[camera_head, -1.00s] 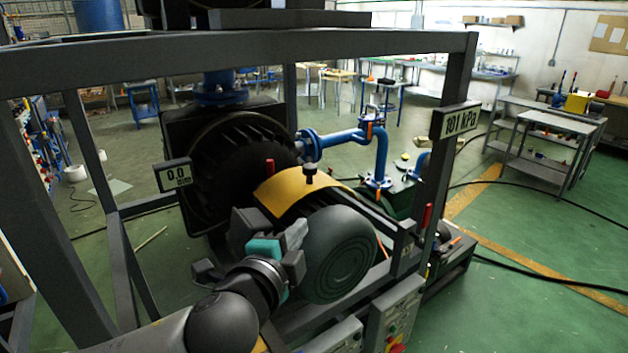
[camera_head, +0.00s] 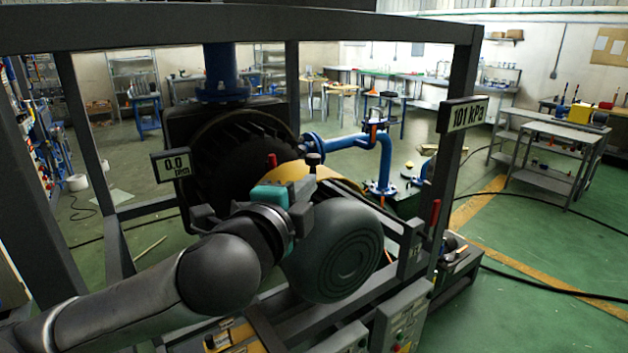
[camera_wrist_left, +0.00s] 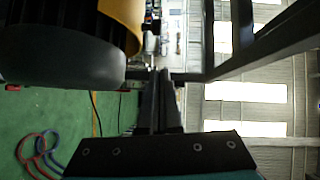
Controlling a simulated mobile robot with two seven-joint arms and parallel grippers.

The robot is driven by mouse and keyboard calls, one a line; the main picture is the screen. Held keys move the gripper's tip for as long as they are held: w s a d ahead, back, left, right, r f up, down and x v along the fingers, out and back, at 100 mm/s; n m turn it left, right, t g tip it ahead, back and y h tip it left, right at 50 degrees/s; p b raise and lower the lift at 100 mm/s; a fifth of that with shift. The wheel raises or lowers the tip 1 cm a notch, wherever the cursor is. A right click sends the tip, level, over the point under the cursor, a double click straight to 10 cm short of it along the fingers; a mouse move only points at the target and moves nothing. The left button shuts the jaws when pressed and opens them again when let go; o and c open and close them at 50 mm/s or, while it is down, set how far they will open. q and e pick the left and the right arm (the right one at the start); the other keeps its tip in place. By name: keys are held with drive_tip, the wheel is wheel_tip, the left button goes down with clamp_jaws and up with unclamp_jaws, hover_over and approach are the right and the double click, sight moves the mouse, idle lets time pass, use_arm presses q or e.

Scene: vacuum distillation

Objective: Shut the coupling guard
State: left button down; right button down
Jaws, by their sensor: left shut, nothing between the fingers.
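The coupling guard is a curved yellow cover (camera_head: 345,181) between the dark ribbed wheel and the round motor. A black knob (camera_head: 313,160) stands on its upper edge. In the head view my left gripper (camera_head: 303,204) is in front of the guard and hides much of its near side. Its fingers are shut and empty, close below the knob; I cannot tell if they touch the guard. In the left wrist view the shut fingers (camera_wrist_left: 158,100) point away, with the yellow guard (camera_wrist_left: 122,18) at upper left beside the motor. My right gripper is out of view.
The grey motor (camera_head: 337,250) lies right beside my left gripper. A dark steel frame surrounds the machine, with a right post (camera_head: 447,180) and a top beam. A pressure sign (camera_head: 462,115) reads 101 kPa. A speed sign (camera_head: 171,164) reads 0.0.

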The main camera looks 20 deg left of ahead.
sight(312, 166)
use_arm(q)
drive_tip(key=w, duration=0.2)
drive_tip(key=w+b, duration=0.1)
drive_tip(key=w, duration=0.2)
drive_tip(key=w+b, duration=0.1)
drive_tip(key=w, duration=0.2)
drive_tip(key=shift+d+f, duration=0.25)
drive_tip(key=shift+w+a+f, duration=0.2)
drive_tip(key=shift+w+a, duration=0.65)
drive_tip(key=shift+w+a+f, duration=0.1)
drive_tip(key=shift+w+a, duration=0.4)
drive_tip(key=shift+w, duration=0.05)
drive_tip(key=shift+a, duration=0.15)
